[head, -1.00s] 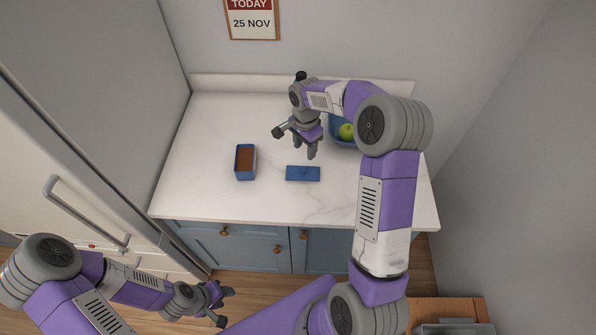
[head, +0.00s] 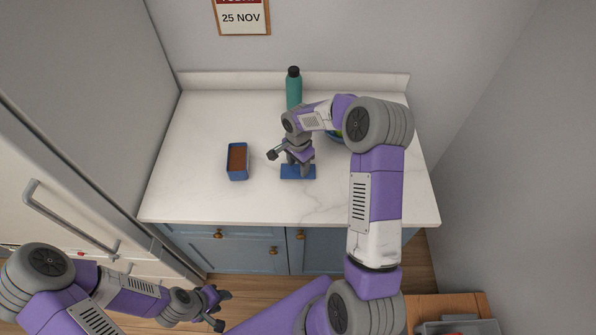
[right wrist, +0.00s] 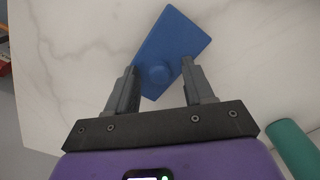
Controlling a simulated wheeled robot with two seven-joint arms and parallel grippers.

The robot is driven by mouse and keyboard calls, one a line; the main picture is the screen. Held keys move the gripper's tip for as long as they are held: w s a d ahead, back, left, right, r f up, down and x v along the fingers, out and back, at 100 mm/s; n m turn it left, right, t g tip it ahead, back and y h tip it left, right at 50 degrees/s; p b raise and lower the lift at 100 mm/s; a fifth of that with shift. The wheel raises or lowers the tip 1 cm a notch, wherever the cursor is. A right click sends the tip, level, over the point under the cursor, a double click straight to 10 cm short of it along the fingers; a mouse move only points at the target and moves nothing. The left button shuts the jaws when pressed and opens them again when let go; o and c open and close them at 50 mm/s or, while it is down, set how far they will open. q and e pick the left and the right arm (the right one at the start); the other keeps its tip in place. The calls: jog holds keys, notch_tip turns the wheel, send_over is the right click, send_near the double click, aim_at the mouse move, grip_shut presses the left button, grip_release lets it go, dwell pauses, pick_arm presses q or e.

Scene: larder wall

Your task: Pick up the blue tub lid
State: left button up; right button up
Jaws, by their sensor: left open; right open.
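The blue tub lid (head: 285,172) lies flat on the white counter, and my right gripper (head: 299,172) is over it, hiding part of it. In the right wrist view the lid (right wrist: 180,40) is a blue rectangle with a round knob (right wrist: 159,74). The open fingers of my right gripper (right wrist: 158,82) stand on either side of the knob. I cannot tell whether they touch the lid. A blue tub (head: 238,173) with brown contents stands open to the left of the lid. My left gripper (head: 216,306) is open and empty, low in front of the counter.
A teal bottle (head: 294,92) with a black cap stands at the back of the counter (head: 190,130); it also shows in the right wrist view (right wrist: 291,148). A blue bowl (head: 335,138) is mostly hidden behind my right arm. The counter's left part is clear.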

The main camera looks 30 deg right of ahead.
grip_shut()
dwell(0.3)
